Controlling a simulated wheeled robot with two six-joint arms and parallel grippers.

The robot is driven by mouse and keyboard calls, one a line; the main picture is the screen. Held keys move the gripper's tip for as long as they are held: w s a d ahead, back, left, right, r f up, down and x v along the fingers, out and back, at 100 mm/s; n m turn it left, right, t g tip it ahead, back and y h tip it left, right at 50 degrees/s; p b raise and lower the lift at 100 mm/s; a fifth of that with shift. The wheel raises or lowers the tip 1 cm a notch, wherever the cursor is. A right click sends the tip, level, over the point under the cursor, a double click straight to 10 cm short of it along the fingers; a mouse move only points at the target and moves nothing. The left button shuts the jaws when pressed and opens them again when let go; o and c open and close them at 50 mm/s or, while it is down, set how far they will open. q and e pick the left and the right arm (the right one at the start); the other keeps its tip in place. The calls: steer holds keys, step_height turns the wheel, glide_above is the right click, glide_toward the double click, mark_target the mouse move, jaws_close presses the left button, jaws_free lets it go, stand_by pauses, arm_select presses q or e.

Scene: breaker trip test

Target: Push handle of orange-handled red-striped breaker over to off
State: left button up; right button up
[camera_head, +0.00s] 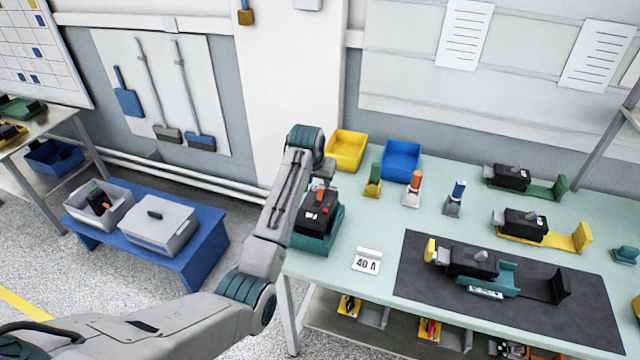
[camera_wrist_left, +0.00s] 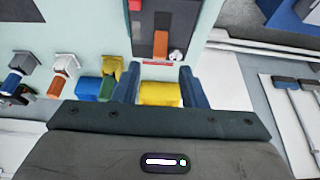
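The black breaker (camera_head: 314,212) with an orange-red handle stands in a teal holder (camera_head: 318,242) at the table's left end. In the left wrist view the breaker (camera_wrist_left: 147,45) shows at the top, with its orange handle (camera_wrist_left: 161,44) and a red stripe (camera_wrist_left: 161,63). My left gripper (camera_head: 323,172) is behind the breaker in the head view, its fingers mostly hidden by the wrist. In the left wrist view the gripper (camera_wrist_left: 159,76) has its two blue fingers apart and nothing held between them. My right gripper is not in view.
A yellow bin (camera_head: 346,150) and blue bin (camera_head: 401,161) stand behind. A 40 A card (camera_head: 367,261) is beside the breaker. A dark mat (camera_head: 420,283) carries another breaker (camera_head: 472,262). More breakers stand at the right (camera_head: 525,224). Several coloured upright pieces (camera_head: 413,190) stand mid-table.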

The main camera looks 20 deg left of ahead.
mark_target(321, 189)
arm_select(q)
steer(key=shift+p+x, duration=0.6)
steer(key=shift+x, duration=2.1)
jaws_close()
